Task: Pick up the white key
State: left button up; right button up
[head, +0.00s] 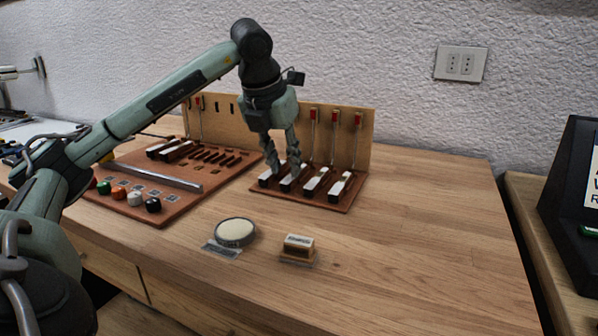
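Several keys with white tops and black ends lie in a row on a reddish-brown board (330,204) at the back middle of the table. One white key (318,180) is right of my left gripper, and another (341,186) is at the right end of the row. My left gripper (283,168) points down over the left part of this row. Its two fingers are apart, with a gap between them, and their tips are close to the keys. I cannot tell whether they touch one. The fingers partly hide the keys there. My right gripper is not in view.
Behind the row stands a tan panel (345,128) with red-tipped upright rods. A larger board (180,205) with keys, a metal bar and coloured knobs lies left. A round pale pad (235,232) and a small block (298,246) are in front. The table's right side is clear.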

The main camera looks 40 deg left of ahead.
aim_at(290, 177)
pick_arm(q)
jog(key=x, duration=0.3)
jog(key=shift+w+d+f, duration=0.1)
jog(key=shift+w+f, duration=0.05)
jog(key=shift+f, duration=0.1)
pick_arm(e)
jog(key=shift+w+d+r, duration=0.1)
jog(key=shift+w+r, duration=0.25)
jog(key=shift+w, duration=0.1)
pick_arm(q)
jog(key=shift+c, duration=0.2)
grip_shut()
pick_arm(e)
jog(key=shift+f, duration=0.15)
pick_arm(q)
jog(key=shift+r, duration=0.1)
